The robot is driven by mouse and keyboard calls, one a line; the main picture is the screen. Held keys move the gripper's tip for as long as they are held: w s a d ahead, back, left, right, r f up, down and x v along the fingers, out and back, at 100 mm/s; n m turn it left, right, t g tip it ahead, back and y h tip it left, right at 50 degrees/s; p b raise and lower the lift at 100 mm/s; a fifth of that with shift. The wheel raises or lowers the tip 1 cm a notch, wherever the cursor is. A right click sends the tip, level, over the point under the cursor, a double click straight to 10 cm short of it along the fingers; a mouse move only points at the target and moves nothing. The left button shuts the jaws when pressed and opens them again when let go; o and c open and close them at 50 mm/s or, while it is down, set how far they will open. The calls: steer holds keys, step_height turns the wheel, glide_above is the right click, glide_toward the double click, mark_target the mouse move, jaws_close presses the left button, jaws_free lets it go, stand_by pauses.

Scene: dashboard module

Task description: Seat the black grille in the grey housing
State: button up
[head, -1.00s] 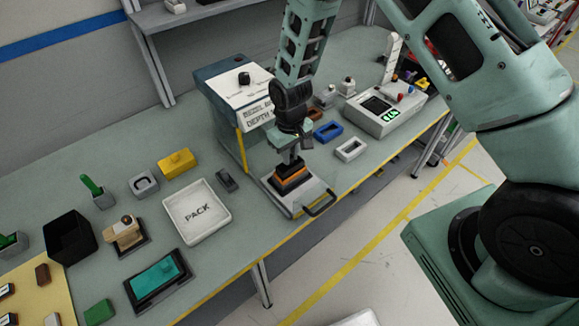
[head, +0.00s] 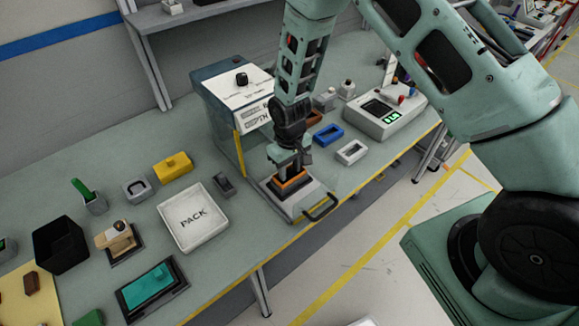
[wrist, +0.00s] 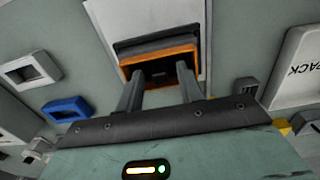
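My gripper (head: 289,164) points down over a small dark and orange stack on a pale plate (head: 313,203) with a black handle. In the wrist view, my two fingers (wrist: 160,72) stand apart, their tips at the orange layer (wrist: 123,62) of the stack. A dark piece (wrist: 160,79) shows between them; it may be the black grille. I cannot tell whether the fingers touch it. A dark grey block (wrist: 155,43) lies beside the orange layer; whether it is the grey housing is unclear. My gripper hides the stack's top in the head view.
A box-shaped station with a white panel (head: 243,92) stands behind the plate. The white PACK tray (head: 211,238) lies to the left, with a small dark block (head: 224,185) between. Blue (head: 328,134) and pale (head: 352,152) frames and a control box (head: 388,117) lie right.

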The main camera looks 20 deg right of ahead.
mark_target(289, 170)
step_height(289, 170, up, 12)
steer(key=b, duration=0.4)
steer(key=s+a+r+n, duration=0.1)
steer(key=s+a+r, duration=0.25)
steer(key=s, duration=0.35)
steer(key=s+a+r+n, duration=0.1)
steer(key=s+a+r, duration=0.2)
steer(key=s+r, duration=0.25)
steer(key=s+r+n, duration=0.2)
steer(key=s, duration=1.2)
steer(key=shift+s+r+y, duration=0.25)
steer(key=shift+r+y, duration=0.05)
